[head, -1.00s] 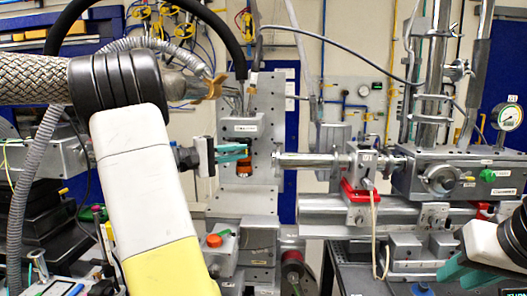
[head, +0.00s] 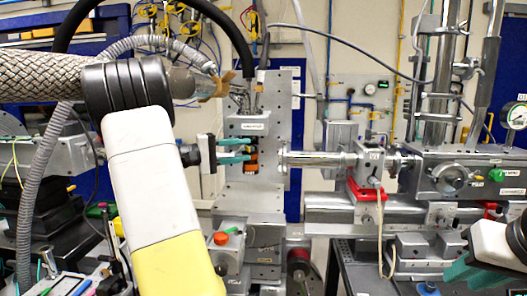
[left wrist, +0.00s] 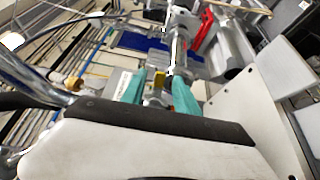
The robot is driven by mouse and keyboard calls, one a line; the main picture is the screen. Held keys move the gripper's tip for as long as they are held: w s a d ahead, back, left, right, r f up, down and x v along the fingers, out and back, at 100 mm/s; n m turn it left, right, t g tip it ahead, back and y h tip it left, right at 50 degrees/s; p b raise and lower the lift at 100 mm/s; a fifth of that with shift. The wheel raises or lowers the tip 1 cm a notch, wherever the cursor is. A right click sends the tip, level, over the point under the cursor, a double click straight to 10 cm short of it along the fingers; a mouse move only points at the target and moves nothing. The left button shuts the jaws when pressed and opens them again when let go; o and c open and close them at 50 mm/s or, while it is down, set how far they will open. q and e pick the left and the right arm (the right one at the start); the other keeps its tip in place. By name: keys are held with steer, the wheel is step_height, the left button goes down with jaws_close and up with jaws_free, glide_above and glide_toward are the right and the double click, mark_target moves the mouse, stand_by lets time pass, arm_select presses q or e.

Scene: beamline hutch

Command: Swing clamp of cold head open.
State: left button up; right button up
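The cold head (head: 247,126) is a grey labelled block on an upright metal plate, with a dark and orange part (head: 252,160) below it. I cannot make out the clamp's exact shape or whether it is open. My left gripper (head: 235,151) is open, its teal fingers apart one above the other, with tips beside the orange part. In the left wrist view, the fingers of the left gripper (left wrist: 160,95) stand apart with a small yellow piece (left wrist: 159,78) visible between them; contact is unclear. My right gripper (head: 478,274) is at the lower right, partly cut off, away from the cold head.
A horizontal metal tube (head: 318,159) runs right from the plate to a grey chamber (head: 465,178). A red bracket (head: 364,192) sits under it. A red button box (head: 222,240) is below the cold head. A black hose (head: 235,50) and grey corrugated hose (head: 40,190) hang nearby.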

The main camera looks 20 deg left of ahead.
arm_select(q)
steer(key=v, duration=0.7)
steer(key=shift+s+a, duration=0.25)
steer(key=shift+s, duration=0.05)
steer(key=shift+s, duration=0.1)
stand_by(0.3)
